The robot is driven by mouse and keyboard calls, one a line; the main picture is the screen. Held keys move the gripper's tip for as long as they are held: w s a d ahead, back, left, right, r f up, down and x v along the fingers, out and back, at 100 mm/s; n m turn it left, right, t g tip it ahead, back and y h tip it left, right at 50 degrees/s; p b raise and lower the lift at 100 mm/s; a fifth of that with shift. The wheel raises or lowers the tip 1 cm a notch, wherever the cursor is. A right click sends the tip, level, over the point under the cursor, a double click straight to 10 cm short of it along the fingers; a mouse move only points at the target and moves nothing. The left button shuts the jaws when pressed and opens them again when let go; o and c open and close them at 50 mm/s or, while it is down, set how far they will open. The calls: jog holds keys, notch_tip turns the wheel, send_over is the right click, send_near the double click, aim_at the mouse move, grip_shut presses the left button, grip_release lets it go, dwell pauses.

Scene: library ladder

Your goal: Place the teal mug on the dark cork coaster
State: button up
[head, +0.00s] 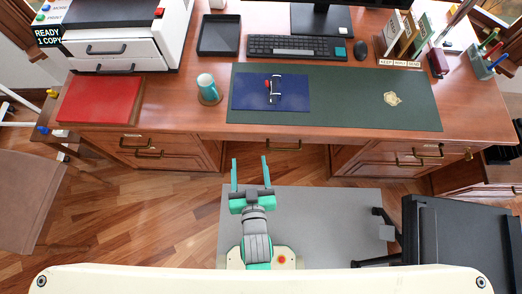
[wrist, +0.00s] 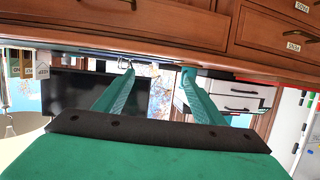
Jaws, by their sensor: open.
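The teal mug (head: 205,84) stands upright on the desk, left of the green desk mat. A brown round coaster (head: 211,101) shows under its near side, and the mug appears to rest on it; the mug hides most of the coaster. My gripper (head: 249,158) is open and empty, in front of the desk's front edge, to the right of the mug and nearer to me. In the wrist view its two fingers (wrist: 157,68) are spread with nothing between them. I cannot make out the mug or the coaster in the wrist view.
A green desk mat (head: 375,99) with a blue folder (head: 297,91) lies right of the mug. A red folder (head: 101,98), a printer (head: 125,35) and a black tray (head: 219,34) are to its left and behind. The wooden desk (head: 190,119) is clear just in front of the mug.

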jog(key=s+d+r, duration=0.2)
jog(key=s, duration=0.5)
jog(key=s+d+r+m+h, duration=0.1)
jog(key=s+r, duration=0.2)
jog(key=s, duration=0.4)
jog(key=shift+s+d+r+t+h, duration=0.15)
jog(key=shift+d+r+t+h, duration=0.15)
jog(key=shift+d+t, duration=0.1)
